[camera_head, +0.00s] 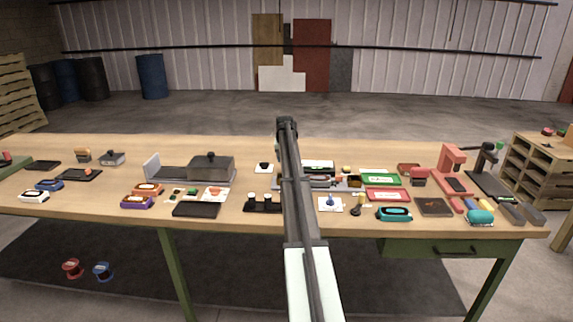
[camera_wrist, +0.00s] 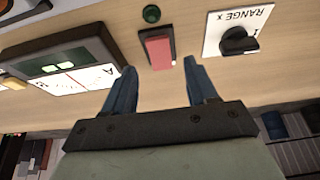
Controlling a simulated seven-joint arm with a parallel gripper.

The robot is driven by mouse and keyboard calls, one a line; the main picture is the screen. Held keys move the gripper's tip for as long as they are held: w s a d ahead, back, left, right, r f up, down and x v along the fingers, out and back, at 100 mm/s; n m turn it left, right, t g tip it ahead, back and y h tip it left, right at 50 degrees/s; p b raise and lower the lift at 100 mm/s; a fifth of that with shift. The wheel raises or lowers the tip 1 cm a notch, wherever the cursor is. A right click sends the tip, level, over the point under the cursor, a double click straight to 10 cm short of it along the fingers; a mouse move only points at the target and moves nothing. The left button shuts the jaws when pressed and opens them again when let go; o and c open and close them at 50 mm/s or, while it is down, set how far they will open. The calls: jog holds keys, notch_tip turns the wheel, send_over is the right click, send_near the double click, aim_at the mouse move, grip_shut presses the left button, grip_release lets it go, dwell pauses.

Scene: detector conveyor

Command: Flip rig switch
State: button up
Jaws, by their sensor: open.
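A red rocker switch (camera_wrist: 157,48) in a dark frame stands out in the wrist view, with a small green round lamp or button (camera_wrist: 151,13) beyond it. My gripper (camera_wrist: 160,66) is open and empty. Its two blue-grey fingers lie on either side of the switch in the picture, the right tip close to the switch's side; I cannot tell whether they touch it. In the head view my arm hides the switch and the gripper tips.
A white plate marked RANGE (camera_wrist: 216,32) with a black knob (camera_wrist: 238,40) is right of the switch in the wrist view. A dark meter box (camera_wrist: 75,52) is at the left. The head view shows a crowded wooden bench (camera_head: 130,147) with a grey lidded box (camera_head: 211,168).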

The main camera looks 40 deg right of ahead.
jog(key=shift+x, duration=2)
jog(key=shift+c, duration=0.3)
jog(key=c, duration=1)
jog(key=shift+w+d+r+g+y, duration=0.1)
jog(key=shift+w+d+g+y, duration=0.3)
jog(key=shift+g+y, duration=1.1)
jog(key=o, duration=1.1)
jog(key=shift+c, duration=0.2)
